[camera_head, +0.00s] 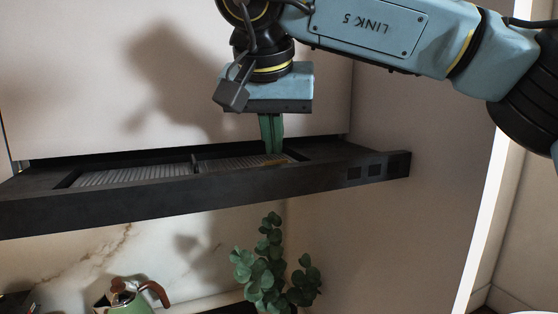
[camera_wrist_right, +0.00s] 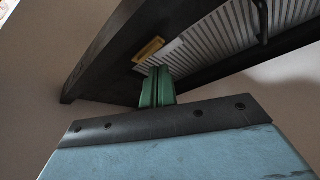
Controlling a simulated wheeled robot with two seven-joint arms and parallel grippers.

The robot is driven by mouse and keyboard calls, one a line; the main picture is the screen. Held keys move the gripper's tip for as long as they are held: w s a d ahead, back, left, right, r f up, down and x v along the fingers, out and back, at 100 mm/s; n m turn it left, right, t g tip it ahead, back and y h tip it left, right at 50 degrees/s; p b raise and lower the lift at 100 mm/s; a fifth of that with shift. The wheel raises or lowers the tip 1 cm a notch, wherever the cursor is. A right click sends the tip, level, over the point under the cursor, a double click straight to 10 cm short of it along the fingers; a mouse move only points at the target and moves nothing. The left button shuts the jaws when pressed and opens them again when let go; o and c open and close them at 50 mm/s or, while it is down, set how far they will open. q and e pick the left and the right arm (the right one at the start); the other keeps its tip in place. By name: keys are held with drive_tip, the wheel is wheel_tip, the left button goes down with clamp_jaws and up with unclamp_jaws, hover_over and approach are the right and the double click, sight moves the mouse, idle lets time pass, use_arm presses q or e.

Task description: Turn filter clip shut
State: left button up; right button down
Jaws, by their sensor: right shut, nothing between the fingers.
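The dark range hood (camera_head: 90,205) spans the head view, with slatted metal filter panels (camera_head: 135,175) set in its recess. The brass-coloured filter clip (camera_wrist_right: 149,50) lies at the end of a filter panel in the right wrist view. A bit of it shows at the fingertips in the head view (camera_head: 275,163). My right gripper (camera_head: 273,151) points down at the right-hand panel, its green fingers shut with nothing between them. In the right wrist view its fingertips (camera_wrist_right: 158,70) are right beside the clip; I cannot tell whether they touch it. My left gripper is not in view.
Cabinet panels (camera_head: 80,90) rise behind the hood, and a side wall (camera_head: 430,150) stands at the right. Below the hood are a leafy plant (camera_head: 268,270) and a green kettle (camera_head: 125,300). A dark bar (camera_wrist_right: 262,20) separates the filter panels.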

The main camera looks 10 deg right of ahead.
drive_tip(key=shift+w+a, duration=0.1)
drive_tip(key=shift+a, duration=0.2)
drive_tip(key=shift+a, duration=0.1)
drive_tip(key=shift+a, duration=0.25)
drive_tip(key=shift+a, duration=0.15)
idle(0.4)
drive_tip(key=shift+a, duration=0.15)
idle(0.3)
drive_tip(key=shift+a, duration=0.35)
drive_tip(key=shift+s+a, duration=0.45)
drive_tip(key=shift+s, duration=0.15)
idle(0.5)
